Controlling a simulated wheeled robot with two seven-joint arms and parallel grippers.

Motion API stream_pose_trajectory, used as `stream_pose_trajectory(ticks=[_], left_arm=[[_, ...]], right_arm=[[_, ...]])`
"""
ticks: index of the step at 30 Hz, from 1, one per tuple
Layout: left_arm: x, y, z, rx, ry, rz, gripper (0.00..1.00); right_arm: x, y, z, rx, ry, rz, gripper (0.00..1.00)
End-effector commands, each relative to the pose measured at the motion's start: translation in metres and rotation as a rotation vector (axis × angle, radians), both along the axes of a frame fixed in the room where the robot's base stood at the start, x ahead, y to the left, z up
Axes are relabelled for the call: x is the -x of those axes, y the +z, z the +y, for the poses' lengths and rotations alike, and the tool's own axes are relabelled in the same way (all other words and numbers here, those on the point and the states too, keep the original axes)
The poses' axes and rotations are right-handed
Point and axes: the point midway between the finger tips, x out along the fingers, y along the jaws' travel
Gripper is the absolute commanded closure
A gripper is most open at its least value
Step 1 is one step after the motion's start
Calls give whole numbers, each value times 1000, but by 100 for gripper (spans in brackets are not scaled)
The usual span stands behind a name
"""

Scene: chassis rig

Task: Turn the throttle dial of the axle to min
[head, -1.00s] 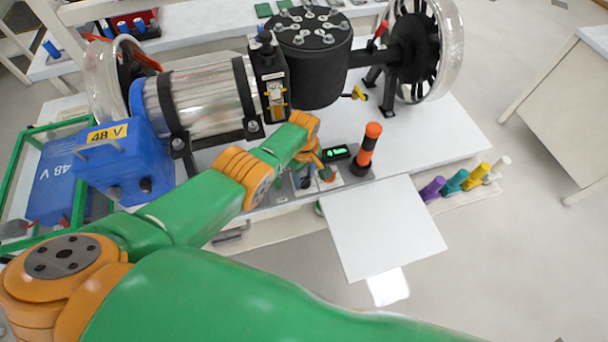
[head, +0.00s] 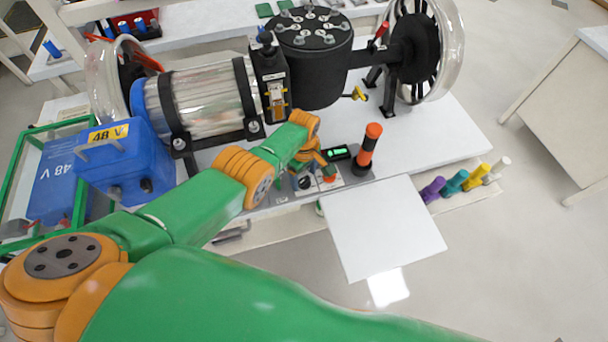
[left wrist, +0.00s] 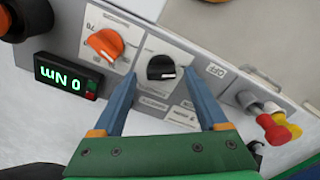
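The control panel (left wrist: 140,50) holds a black dial (left wrist: 162,68) with a pale pointer mark and an orange dial (left wrist: 105,44) to its left in the left wrist view. I cannot read which label names the throttle. My left gripper (left wrist: 163,74) is open, with its blue fingers on either side of the black dial and visible gaps to it. In the head view my left gripper (head: 311,160) hangs over the panel, partly hiding it. The black dial (head: 304,182) shows just below it. My right gripper is not in view.
A small display (left wrist: 68,75) reads "0 Nm", upside down. An orange-and-black post (head: 368,150) stands right of the panel. Red and yellow plugs (left wrist: 275,125) are right of the fingers. The axle's motor (head: 205,98) lies behind. A white board (head: 385,228) is in front.

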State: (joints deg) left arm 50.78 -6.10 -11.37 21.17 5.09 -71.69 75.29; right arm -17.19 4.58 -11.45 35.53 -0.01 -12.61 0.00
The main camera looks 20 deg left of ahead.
Motion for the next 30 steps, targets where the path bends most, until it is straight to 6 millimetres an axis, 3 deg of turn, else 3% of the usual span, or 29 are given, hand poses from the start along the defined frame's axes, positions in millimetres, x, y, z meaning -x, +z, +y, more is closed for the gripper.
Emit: stream_pose_trajectory(ticks=[7, 13, 18, 30], left_arm=[[2, 2, 0, 1, -1, 5, 25], [1, 49, 0, 1, 0, 2, 25], [1, 70, 0, 0, 0, 2, 25], [1, 70, 0, 1, 0, 4, 25]], right_arm=[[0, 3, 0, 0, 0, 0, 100], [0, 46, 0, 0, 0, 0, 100], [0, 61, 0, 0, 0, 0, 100], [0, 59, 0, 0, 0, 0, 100]])
